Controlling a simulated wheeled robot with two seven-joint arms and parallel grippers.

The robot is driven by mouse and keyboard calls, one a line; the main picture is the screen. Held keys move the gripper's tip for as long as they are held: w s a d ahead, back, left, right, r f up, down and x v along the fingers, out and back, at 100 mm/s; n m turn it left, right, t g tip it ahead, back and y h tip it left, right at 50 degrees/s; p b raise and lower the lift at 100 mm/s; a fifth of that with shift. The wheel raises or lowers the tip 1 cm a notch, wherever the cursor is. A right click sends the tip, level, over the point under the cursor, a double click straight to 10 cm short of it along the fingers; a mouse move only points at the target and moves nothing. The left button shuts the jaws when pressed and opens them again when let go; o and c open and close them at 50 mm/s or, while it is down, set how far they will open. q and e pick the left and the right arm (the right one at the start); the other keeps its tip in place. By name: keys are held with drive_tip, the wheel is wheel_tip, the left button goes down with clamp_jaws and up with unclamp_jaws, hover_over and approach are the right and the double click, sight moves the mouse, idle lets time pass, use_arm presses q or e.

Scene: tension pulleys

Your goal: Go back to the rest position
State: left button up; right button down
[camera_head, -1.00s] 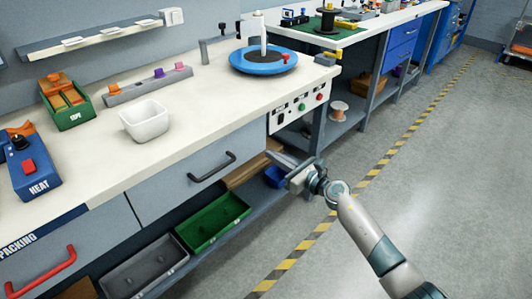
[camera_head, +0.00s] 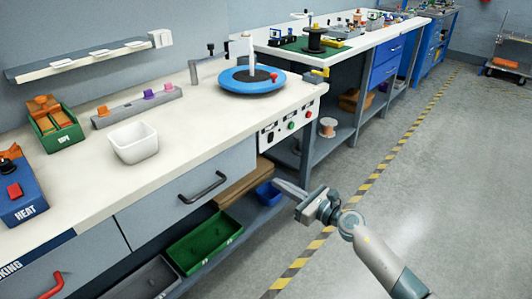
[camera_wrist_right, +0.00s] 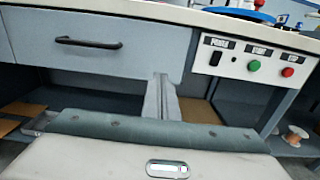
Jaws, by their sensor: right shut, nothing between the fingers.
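My right gripper (camera_head: 290,189) is in front of the workbench, below the level of its top (camera_head: 190,130), beside the panel with buttons. Its fingers are together and empty. In the right wrist view the closed fingers (camera_wrist_right: 161,98) point at the bench front, between the drawer (camera_wrist_right: 95,42) with its dark handle and the button panel (camera_wrist_right: 255,62). My right arm comes in from the lower right of the head view. My left gripper is not seen.
On the bench stand a white bin (camera_head: 134,142), a blue round turntable (camera_head: 252,80), a green box (camera_head: 55,130) and a blue heat unit (camera_head: 18,192). A green tray (camera_head: 205,242) is on the lower shelf. The floor (camera_head: 440,190) at right is clear.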

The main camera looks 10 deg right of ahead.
drive_tip(key=s+d+f+m+h+p, duration=0.25)
drive_tip(key=s+f+m, duration=0.25)
drive_tip(key=f+m, duration=0.35)
drive_tip(key=s+d+f+m+g+h+p, duration=0.1)
drive_tip(key=s+f+m+h+p, duration=0.2)
drive_tip(key=s+f+m, duration=0.5)
drive_tip(key=s+d+f+m+h+p, duration=0.25)
drive_tip(key=f+m, duration=0.45)
drive_tip(key=m, duration=0.4)
use_arm(q)
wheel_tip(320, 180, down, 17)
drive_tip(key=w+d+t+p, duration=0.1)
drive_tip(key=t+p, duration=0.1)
drive_tip(key=p, duration=0.1)
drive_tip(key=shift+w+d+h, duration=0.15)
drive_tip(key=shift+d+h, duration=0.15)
use_arm(e)
drive_tip(key=s+a+f+m+g, duration=0.1)
drive_tip(key=s+f+m, duration=0.3)
drive_tip(key=s, duration=0.6)
drive_tip(key=s+a+f+m+g+h, duration=0.1)
drive_tip(key=s+f+m+g, duration=0.3)
drive_tip(key=s+f, duration=0.3)
drive_tip(key=s+a+f+m+g, duration=0.1)
drive_tip(key=s+f+m, duration=0.5)
drive_tip(key=s, duration=0.6)
drive_tip(key=shift+s+a+g+h, duration=0.3)
drive_tip(key=shift+a+g+h, duration=0.1)
drive_tip(key=shift+g, duration=0.5)
